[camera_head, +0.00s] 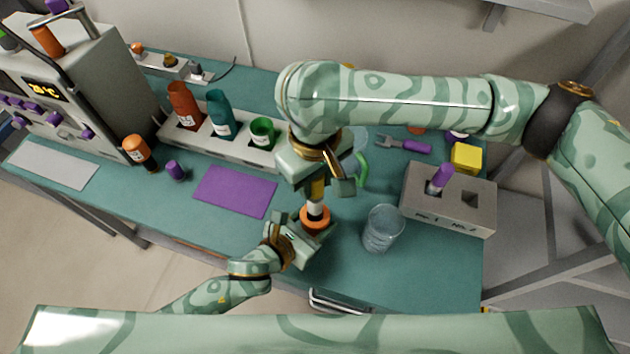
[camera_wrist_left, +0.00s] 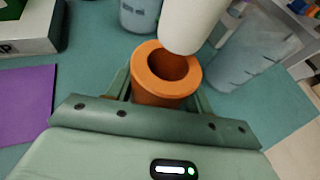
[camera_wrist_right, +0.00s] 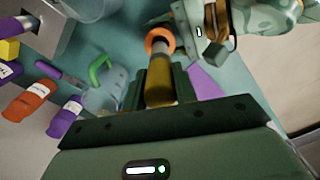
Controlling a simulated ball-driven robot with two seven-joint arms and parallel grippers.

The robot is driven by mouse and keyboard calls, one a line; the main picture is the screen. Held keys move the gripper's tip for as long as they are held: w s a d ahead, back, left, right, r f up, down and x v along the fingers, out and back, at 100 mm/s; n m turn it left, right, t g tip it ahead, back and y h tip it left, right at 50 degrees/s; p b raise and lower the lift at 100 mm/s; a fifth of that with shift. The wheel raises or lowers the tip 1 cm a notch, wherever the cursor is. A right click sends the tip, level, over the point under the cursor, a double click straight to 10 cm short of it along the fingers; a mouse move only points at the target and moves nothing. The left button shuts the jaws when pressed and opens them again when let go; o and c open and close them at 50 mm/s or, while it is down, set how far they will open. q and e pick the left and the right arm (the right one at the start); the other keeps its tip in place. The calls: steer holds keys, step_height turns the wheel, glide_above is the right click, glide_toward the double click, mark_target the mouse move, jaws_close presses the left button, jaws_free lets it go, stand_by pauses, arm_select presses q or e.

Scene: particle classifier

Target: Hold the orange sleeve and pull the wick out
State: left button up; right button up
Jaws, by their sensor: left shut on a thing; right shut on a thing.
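My left gripper (camera_head: 308,233) is shut on the orange sleeve (camera_head: 316,219) and holds it upright above the front of the table. In the left wrist view the sleeve (camera_wrist_left: 164,92) stands between the fingers, and its dark round opening is largely visible. My right gripper (camera_head: 317,184) is above it, pointing down, shut on the yellow part of the wick (camera_head: 314,209). The wick's white lower end (camera_wrist_left: 192,24) is over the back right of the opening in the left wrist view. It looks clear of the hole, slightly off centre.
A glass beaker (camera_head: 382,230) stands close on the right, beside a grey block (camera_head: 450,205) with a purple-capped item. A purple mat (camera_head: 235,191) lies to the left. A rack (camera_head: 205,140) with bottles is behind; a green-handled jug is partly hidden behind my right gripper.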

arm_select(q)
steer(key=o, duration=1.6)
steer(key=shift+c, duration=0.2)
